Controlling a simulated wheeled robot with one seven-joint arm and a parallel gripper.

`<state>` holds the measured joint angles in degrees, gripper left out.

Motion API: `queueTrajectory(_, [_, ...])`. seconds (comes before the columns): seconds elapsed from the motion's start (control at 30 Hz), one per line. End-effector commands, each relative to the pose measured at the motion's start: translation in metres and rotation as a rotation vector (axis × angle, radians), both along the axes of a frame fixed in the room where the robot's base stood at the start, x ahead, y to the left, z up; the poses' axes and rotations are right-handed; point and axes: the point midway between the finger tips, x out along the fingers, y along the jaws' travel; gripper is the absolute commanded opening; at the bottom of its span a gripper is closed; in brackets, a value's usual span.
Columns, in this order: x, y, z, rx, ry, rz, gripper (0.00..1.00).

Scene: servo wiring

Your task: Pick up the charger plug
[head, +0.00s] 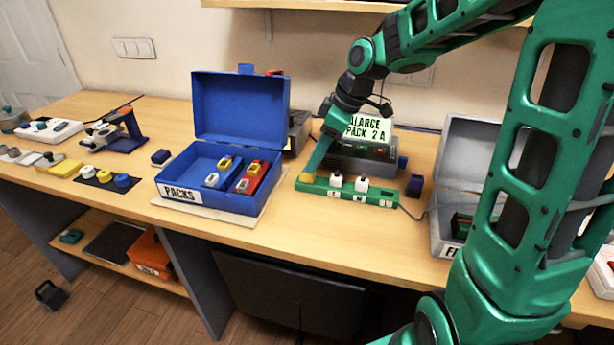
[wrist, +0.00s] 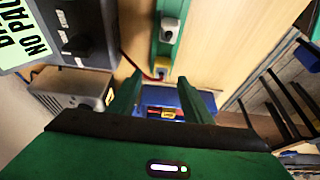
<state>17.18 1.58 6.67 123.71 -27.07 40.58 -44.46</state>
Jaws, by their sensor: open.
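A green strip (head: 383,197) lies on the bench in front of the grey charger unit with the lit sign. Two white plug-like blocks, one left (head: 336,181) and one right (head: 362,184), stand on it; I cannot tell which piece is the charger plug. A yellow piece (head: 306,177) sits at the strip's left end. In the wrist view the green strip (wrist: 167,48) is at the top centre, with a whitish piece with yellow and red (wrist: 162,66) at its near end. My gripper (wrist: 160,88) is open, its fingers apart and nothing visibly held. In the head view its tip is near the strip's left end.
The open blue PACKS box (head: 240,200) stands left of the strip, holding coloured packs. The grey charger unit (head: 375,168) stands close behind the strip. An open grey case (head: 465,150) is to the right. Bare bench lies in front of the strip.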

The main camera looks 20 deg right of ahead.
Motion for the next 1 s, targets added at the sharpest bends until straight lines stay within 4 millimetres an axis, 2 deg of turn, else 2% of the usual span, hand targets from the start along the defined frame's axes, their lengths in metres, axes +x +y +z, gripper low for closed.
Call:
queueTrajectory(0.2, [0.006, 0.012, -0.029, 0.001, 0.004, 0.002, 0.45])
queueTrajectory(0.3, [0.008, 0.015, -0.037, 0.001, 0.003, 0.002, 0.45])
queueTrajectory(0.6, [0.009, 0.016, -0.04, 0.0, 0.001, 0.0, 0.45])
queueTrajectory(0.8, [0.009, 0.016, -0.04, 0.0, 0.001, 0.0, 0.01])
queueTrajectory(1.0, [0.01, 0.016, -0.04, -0.001, 0.001, 0.0, 0.01])
